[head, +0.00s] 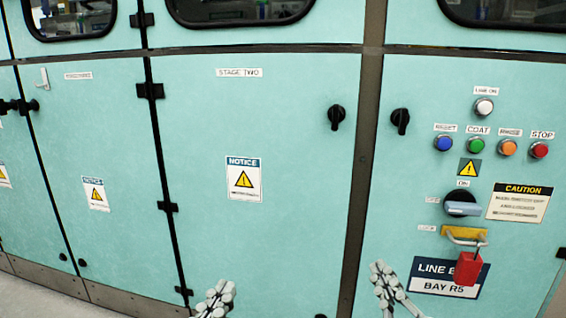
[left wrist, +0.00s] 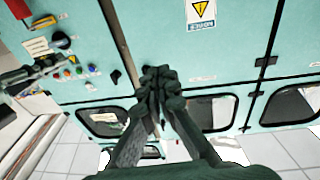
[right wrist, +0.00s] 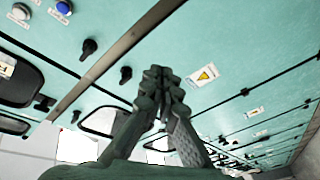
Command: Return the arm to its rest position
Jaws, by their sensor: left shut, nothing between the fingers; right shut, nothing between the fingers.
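My left gripper (head: 215,298) is at the bottom of the head view, in front of the door labelled STAGE TWO. Its fingers are closed together and empty in the left wrist view (left wrist: 160,78). My right gripper (head: 382,275) is at the bottom right of centre, in front of the seam beside the control panel. Its fingers are closed together and empty in the right wrist view (right wrist: 158,80). Both stand apart from each other, and neither holds anything. How far they are from the cabinet is hard to tell.
A teal cabinet wall (head: 280,130) fills the head view. On its right panel are push buttons (head: 478,146), a rotary switch (head: 462,205) with a blue-grey handle, and a red padlock (head: 467,269) on a yellow hasp. Black door knobs (head: 336,117) stick out. Pale floor shows at lower left.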

